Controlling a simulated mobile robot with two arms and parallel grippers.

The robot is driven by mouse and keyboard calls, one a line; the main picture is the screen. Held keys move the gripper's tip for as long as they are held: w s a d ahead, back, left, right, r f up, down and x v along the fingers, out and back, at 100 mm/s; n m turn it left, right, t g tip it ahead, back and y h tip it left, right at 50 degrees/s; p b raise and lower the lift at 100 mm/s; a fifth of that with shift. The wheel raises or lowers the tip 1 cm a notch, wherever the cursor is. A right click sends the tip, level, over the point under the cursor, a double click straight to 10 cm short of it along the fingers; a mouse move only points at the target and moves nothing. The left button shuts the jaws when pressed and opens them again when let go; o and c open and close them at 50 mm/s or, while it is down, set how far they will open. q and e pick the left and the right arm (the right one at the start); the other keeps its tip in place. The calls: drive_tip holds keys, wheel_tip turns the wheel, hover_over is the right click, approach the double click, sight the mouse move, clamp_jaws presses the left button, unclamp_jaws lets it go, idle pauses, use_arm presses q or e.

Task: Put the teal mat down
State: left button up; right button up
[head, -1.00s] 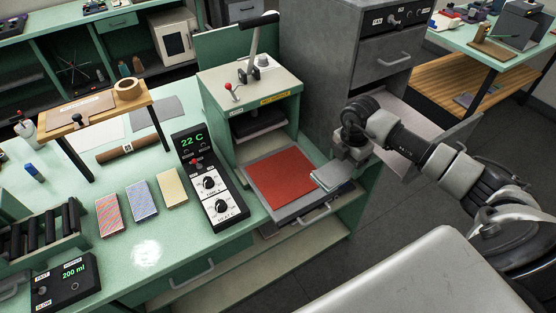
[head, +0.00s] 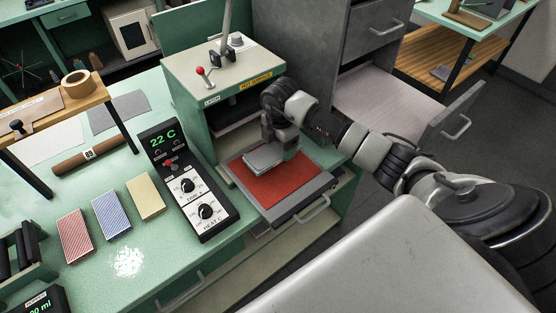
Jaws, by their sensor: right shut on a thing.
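My right gripper (head: 279,147) reaches in from the right and is shut on a small flat grey-green slab (head: 261,158), which I take for the teal mat. The slab is over the back left part of the red sheet (head: 282,186). I cannot tell whether it touches the sheet or hovers just above it. The red sheet lies on the grey pulled-out tray (head: 297,210) of the press (head: 230,88). The gripper hides part of the sheet's back right. My left gripper is out of view.
A control box (head: 187,180) reading 22 C stands left of the tray. Red, blue and yellow patterned blocks (head: 111,213) lie further left, by a white powder patch (head: 128,262). A grey cabinet with an open drawer (head: 385,105) stands behind my right arm.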

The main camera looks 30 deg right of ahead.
sight(279, 155)
drive_tip(key=shift+a+f+b, duration=0.1)
drive_tip(key=shift+f+b, duration=0.3)
drive_tip(key=shift+f, duration=0.1)
wheel_tip(279, 155, down, 3)
drive_tip(key=shift+r+b, duration=0.15)
drive_tip(key=shift+b, duration=1)
drive_tip(key=shift+f, duration=0.3)
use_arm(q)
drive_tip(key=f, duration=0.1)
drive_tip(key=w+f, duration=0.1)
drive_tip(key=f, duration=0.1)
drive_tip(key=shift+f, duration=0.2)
use_arm(e)
drive_tip(key=shift+r, duration=0.15)
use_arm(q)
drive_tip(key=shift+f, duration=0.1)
use_arm(e)
drive_tip(key=o, duration=0.9)
